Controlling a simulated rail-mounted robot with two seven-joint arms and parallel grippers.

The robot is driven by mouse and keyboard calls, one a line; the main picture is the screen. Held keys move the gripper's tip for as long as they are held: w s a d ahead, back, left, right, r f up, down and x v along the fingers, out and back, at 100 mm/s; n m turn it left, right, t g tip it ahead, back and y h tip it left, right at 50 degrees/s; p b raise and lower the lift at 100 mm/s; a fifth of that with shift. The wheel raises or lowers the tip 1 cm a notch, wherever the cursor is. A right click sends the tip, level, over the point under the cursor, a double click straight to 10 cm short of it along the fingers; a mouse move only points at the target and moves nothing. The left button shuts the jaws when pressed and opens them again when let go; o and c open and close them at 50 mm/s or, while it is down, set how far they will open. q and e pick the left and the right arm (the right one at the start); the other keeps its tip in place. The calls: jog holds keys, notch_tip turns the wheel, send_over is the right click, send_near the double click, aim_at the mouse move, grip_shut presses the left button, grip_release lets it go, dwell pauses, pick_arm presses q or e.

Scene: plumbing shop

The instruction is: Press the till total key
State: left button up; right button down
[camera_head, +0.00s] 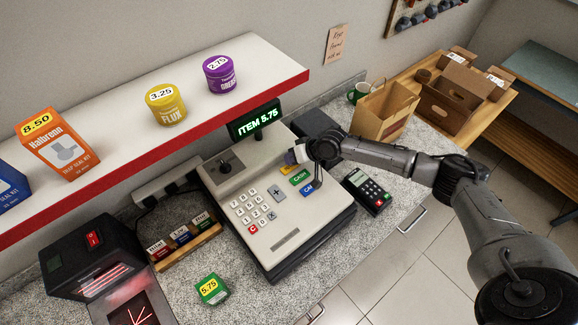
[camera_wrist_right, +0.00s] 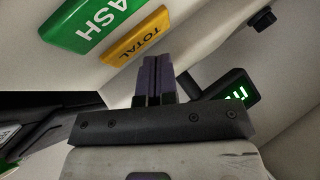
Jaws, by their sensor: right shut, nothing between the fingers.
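The grey till (camera_head: 237,178) stands on the counter, and its display (camera_head: 255,121) reads "ITEM 5.75". The orange TOTAL key (camera_head: 284,169) is partly hidden by my right gripper (camera_head: 291,158) in the head view. In the right wrist view the TOTAL key (camera_wrist_right: 137,36) shows clearly, beside the green CASH key (camera_wrist_right: 92,22). My right gripper (camera_wrist_right: 156,62) is shut and empty, its purple fingertips close to the edge of the TOTAL key. I cannot tell whether they touch the till. My left gripper is not in view.
A card terminal (camera_head: 367,191) lies right of the till, under my right forearm. A green box marked 5.75 (camera_head: 211,289) sits in front of the till. A white shelf with a red edge (camera_head: 265,89) overhangs the counter at the back left. A paper bag (camera_head: 384,110) stands behind.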

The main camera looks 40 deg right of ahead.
dwell(0.3)
jog(key=shift+f, duration=0.1)
jog(key=shift+f, duration=0.35)
dwell(0.3)
dwell(0.5)
jog(key=shift+r+p, duration=0.3)
jog(key=shift+r, duration=0.15)
dwell(0.3)
